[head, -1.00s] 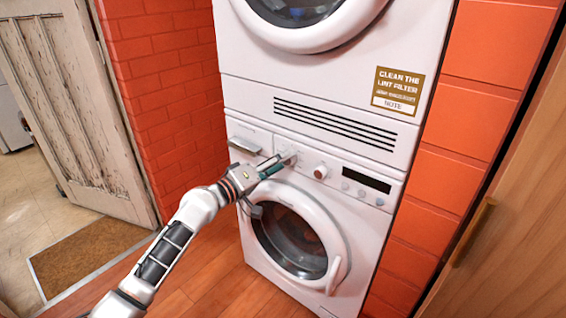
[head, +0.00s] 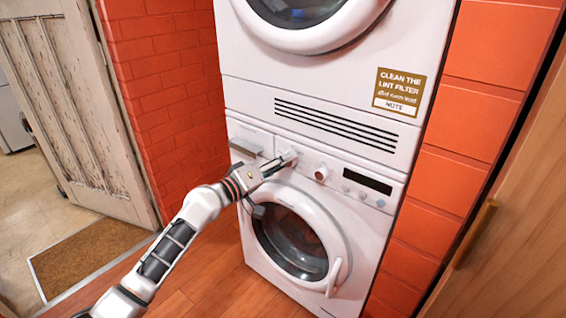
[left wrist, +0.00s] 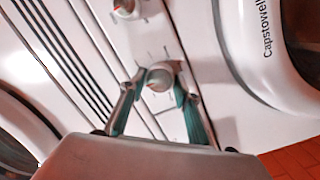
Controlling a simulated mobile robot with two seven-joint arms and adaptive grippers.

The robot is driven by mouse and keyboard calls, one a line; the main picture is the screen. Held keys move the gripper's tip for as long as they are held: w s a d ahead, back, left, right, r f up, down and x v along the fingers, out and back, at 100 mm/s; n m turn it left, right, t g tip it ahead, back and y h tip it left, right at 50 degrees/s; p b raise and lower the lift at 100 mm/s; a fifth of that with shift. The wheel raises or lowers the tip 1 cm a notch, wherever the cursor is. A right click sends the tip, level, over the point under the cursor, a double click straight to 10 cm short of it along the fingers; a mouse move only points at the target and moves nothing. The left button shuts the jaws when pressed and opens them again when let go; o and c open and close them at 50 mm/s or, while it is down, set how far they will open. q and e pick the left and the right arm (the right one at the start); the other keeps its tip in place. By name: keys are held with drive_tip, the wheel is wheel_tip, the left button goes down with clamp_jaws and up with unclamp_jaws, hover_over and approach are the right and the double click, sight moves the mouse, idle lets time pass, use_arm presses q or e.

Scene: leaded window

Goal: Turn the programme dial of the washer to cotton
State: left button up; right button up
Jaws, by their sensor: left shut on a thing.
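The white washer (head: 352,240) is the lower machine of a stack, with a round door below its control panel. A pale round dial (head: 289,156) sits on the left part of the panel. My left gripper (head: 281,163) reaches it from the lower left and is shut on it. In the left wrist view the dial (left wrist: 159,76) sits between the two teal fingertips, with short printed marks around it. I cannot read which programme it points at. My right gripper is not in view.
A second knob with a reddish face (head: 321,174), small buttons and a dark display (head: 367,181) lie to the right on the panel. A drawer handle (head: 246,147) is at left. Brick walls flank the stack; a wooden cabinet door (head: 520,220) stands at right.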

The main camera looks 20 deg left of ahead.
use_arm(q)
drive_tip(key=shift+r+m+g+y+p, duration=0.15)
drive_tip(key=shift+m+p, duration=0.2)
drive_tip(key=shift+m, duration=0.9)
drive_tip(key=shift+m+g+y+p, duration=0.1)
drive_tip(key=shift+m+y+p, duration=0.15)
drive_tip(key=shift+m, duration=1.05)
drive_tip(key=shift+r+m+g+y+p, duration=0.1)
drive_tip(key=shift+m+p, duration=0.3)
drive_tip(key=shift+m, duration=0.85)
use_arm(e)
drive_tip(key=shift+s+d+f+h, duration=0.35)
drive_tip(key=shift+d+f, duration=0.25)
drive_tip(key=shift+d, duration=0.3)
use_arm(q)
drive_tip(key=shift+f, duration=0.1)
drive_tip(key=o, duration=1.1)
drive_tip(key=shift+o, duration=0.2)
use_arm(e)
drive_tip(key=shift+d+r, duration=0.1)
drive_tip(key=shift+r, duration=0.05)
